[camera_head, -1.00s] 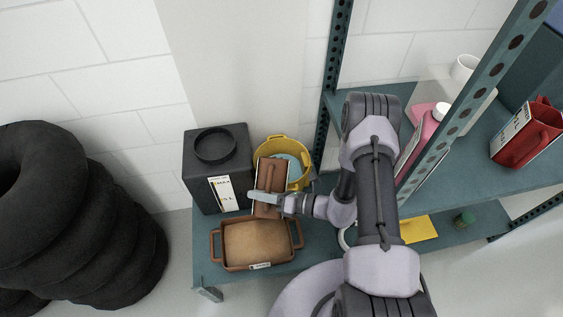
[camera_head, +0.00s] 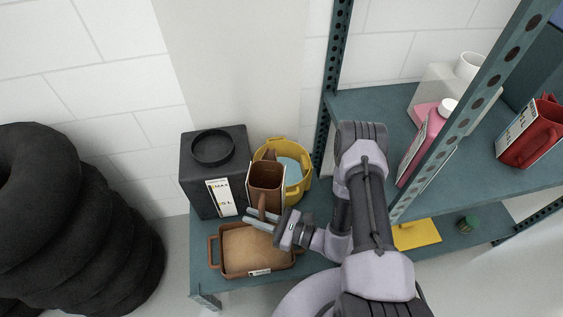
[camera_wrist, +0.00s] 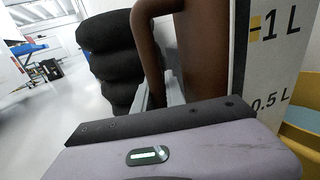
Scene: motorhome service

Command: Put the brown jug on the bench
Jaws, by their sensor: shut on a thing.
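The brown jug (camera_head: 266,178) stands about upright between the black canister and the yellow bucket, with its open top showing. It carries a white scale strip, marked 1 L and 0.5 L in the wrist view. My gripper (camera_head: 262,221) is shut on the jug's handle, on the near side. In the wrist view the handle (camera_wrist: 148,45) rises just beyond my gripper. The low teal bench (camera_head: 203,275) lies below. I cannot tell whether the jug's base touches it, as the base is hidden.
A brown tray (camera_head: 250,248) sits on the bench in front of the jug. The black canister (camera_head: 213,170) is close at left, the yellow bucket (camera_head: 298,190) close at right. A teal shelf post (camera_head: 330,95) and stacked tyres (camera_head: 95,225) flank the area.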

